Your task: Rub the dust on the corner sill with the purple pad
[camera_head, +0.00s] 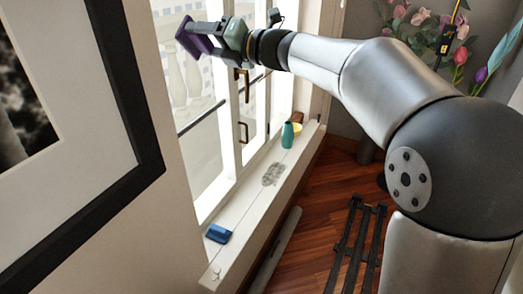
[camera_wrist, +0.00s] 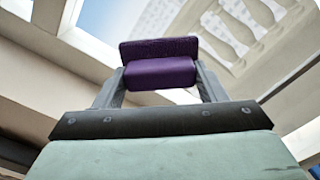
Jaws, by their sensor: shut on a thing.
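The purple pad (camera_wrist: 160,65) is held between the fingers of my gripper (camera_wrist: 158,82) in the wrist view. In the head view the purple pad (camera_head: 195,40) shows at the upper left, in my gripper (camera_head: 208,37), raised high in front of the window and well above the sill. The white sill (camera_head: 250,217) runs along below the window. A grey dust patch (camera_head: 273,174) lies on the middle of the sill. Nothing touches the dust.
A teal vase (camera_head: 287,135), a yellow item (camera_head: 297,128) and a brown item (camera_head: 296,117) stand at the far end. Window handles (camera_head: 243,132) stick out. A framed picture (camera_head: 70,110) hangs at left.

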